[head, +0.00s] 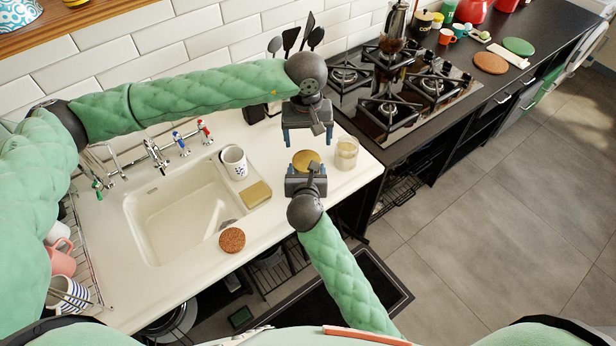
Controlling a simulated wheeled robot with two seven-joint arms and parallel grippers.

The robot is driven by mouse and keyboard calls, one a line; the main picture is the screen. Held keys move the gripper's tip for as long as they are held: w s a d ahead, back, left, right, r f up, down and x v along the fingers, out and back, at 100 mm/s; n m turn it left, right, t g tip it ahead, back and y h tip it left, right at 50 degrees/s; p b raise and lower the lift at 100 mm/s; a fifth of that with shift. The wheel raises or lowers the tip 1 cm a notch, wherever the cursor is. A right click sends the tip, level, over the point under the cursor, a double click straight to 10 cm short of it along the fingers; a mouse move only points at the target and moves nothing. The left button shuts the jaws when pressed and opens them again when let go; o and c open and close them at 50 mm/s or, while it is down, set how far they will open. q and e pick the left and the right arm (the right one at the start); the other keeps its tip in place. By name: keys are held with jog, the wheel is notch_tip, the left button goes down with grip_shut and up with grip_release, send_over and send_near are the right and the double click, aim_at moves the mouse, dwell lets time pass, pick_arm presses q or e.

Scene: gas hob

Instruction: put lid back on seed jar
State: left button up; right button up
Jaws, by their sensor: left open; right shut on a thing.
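The seed jar (346,153) is a clear glass jar with pale contents, standing upright and without a lid near the counter's right edge. The lid, a golden-brown disc (306,158), is held in my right gripper (306,172), just left of the jar and apart from it. My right gripper is shut on the lid, its arm coming from below. My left gripper (308,138) is open and empty, pointing down above and to the left of the jar. The lid's height above the counter is hard to tell.
A sink (178,222) lies left, with a white mug (234,162) and a sponge (255,195) by its right side. A cork coaster (232,240) lies at the front edge. The gas hob (400,85) is behind right.

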aim_at(307, 161)
pick_arm(q)
jog(key=m, duration=2.9)
jog(key=shift+w+a, duration=0.2)
jog(key=shift+w, duration=0.05)
jog(key=shift+f, duration=0.1)
jog(key=shift+f, duration=3.95)
